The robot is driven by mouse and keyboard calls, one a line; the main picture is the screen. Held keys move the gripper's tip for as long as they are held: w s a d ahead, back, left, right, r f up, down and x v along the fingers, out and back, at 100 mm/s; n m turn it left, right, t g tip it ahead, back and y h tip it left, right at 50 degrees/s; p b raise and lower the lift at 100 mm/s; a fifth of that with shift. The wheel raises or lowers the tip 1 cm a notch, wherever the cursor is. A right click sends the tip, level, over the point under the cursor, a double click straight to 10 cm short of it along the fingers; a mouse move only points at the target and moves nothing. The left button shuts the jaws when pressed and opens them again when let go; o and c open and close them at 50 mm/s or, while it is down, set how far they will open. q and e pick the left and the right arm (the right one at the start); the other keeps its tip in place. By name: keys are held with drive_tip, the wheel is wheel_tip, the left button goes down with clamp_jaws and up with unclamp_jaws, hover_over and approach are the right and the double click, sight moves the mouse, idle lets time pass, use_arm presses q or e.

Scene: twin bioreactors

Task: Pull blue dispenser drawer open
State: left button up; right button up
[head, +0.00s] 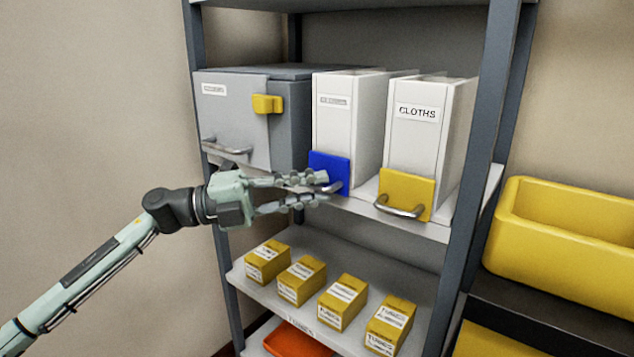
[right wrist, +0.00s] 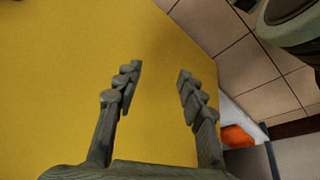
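The blue dispenser drawer (head: 328,168) is at the foot of a tall white dispenser (head: 337,120) on the middle shelf. Its metal handle (head: 334,187) is partly hidden by my left gripper. My left gripper (head: 324,187) reaches in from the left, with its fingers open, one above and one below the handle's level. I cannot tell whether the fingers touch the handle. The drawer front sits against the dispenser. My right gripper (right wrist: 157,75) is open and empty in the right wrist view, above a yellow surface.
A white dispenser labelled CLOTHS (head: 417,130) with a yellow drawer (head: 407,192) stands to the right. A grey box (head: 240,115) stands to the left. Several yellow boxes (head: 342,303) line the shelf below. The shelf's upright post (head: 480,140) and a yellow bin (head: 560,250) are at the right.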

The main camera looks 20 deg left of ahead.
use_arm(q)
drive_tip(key=shift+w+d, duration=0.25)
drive_tip(key=shift+d, duration=0.2)
drive_tip(key=shift+c, duration=0.5)
clamp_jaws()
